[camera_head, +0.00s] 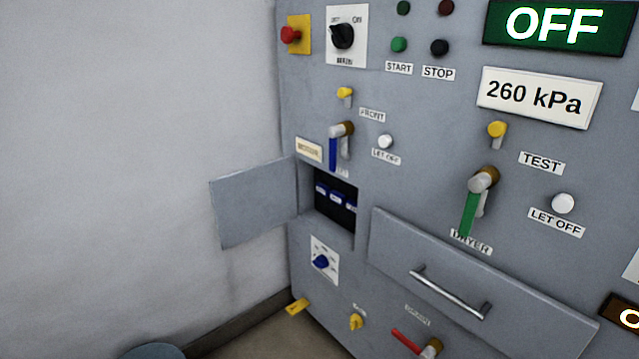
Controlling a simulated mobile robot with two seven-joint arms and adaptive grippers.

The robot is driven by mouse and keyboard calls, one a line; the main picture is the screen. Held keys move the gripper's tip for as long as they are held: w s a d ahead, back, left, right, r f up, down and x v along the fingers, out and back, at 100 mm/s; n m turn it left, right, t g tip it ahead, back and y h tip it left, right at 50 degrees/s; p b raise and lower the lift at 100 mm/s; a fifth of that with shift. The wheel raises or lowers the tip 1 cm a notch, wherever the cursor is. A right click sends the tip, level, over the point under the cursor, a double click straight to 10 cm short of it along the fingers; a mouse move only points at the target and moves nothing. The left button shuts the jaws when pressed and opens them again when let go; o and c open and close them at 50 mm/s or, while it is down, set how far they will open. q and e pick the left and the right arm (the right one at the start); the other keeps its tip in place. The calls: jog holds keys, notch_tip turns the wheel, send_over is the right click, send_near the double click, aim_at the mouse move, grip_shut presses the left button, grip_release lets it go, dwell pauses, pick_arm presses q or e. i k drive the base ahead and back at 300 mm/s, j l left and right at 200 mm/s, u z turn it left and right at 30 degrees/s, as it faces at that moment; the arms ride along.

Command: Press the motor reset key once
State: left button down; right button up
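A grey panel (400,190) carries a small recessed compartment (349,223), whose hinged door (254,203) stands open to the left. Inside the dark recess is a row of small blue pieces with pale markings (335,198), which look like keys. Their lettering is too small to read, so I cannot tell which one is the motor reset key. The right end of the row is partly cut off by the recess edge. A tan label (309,150) sits just above the compartment, its text blurred. Neither of my grippers is in view.
Above the compartment is a blue-handled lever (334,150); below it is a blue rotary knob (321,262). A closed drawer with a metal handle (450,294) is to the right. A display (556,24) reads OFF. A plain wall (130,130) is at left.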

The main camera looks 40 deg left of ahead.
aim_at(322, 189)
jog(key=i+j+z, duration=0.1)
jog(key=j, duration=0.35)
jog(key=i+j, duration=0.15)
jog(key=j, duration=0.35)
jog(key=i+j+z, duration=0.15)
jog(key=j, duration=0.35)
